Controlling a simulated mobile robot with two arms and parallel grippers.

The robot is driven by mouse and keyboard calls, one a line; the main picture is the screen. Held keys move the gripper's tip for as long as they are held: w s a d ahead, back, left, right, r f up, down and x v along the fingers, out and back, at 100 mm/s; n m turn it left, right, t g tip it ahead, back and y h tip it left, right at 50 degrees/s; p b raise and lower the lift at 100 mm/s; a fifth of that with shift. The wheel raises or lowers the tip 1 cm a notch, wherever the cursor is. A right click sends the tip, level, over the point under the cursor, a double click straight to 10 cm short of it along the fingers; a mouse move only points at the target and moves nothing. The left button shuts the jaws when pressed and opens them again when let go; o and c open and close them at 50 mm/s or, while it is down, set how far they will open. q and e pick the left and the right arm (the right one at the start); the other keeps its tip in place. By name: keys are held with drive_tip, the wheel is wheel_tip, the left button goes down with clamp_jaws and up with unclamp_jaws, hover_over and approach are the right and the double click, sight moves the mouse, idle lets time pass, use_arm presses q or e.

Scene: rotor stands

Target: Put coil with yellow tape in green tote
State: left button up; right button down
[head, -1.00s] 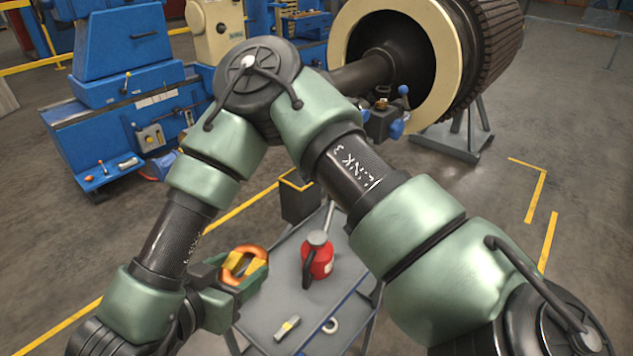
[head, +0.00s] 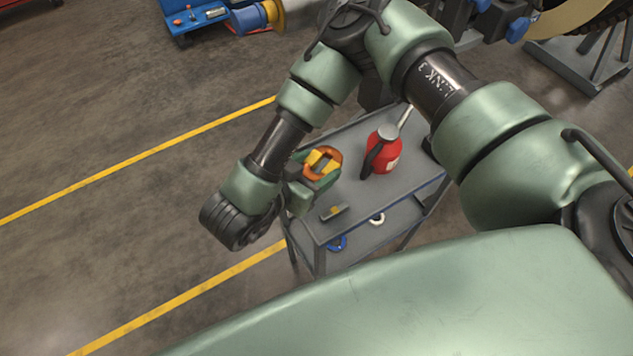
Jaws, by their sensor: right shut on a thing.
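The coil with yellow tape (head: 333,158), an orange ring with yellow bands, is at the left end of a grey cart's top. My right gripper (head: 318,177) is shut on it, with green jaw parts at its sides. Whether the coil touches the cart top is unclear from this angle. My right arm comes in from the right, bends at the top and reaches down left to the cart. I see no green tote in this view. My left gripper is out of view.
Yellow floor lines (head: 150,153) cross open floor at left.

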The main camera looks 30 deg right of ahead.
wheel_tip(320, 180, down, 7)
drive_tip(key=shift+f, duration=0.15)
idle(0.4)
drive_tip(key=shift+f+b, duration=0.1)
drive_tip(key=shift+b, duration=0.3)
drive_tip(key=c, duration=0.7)
unclamp_jaws()
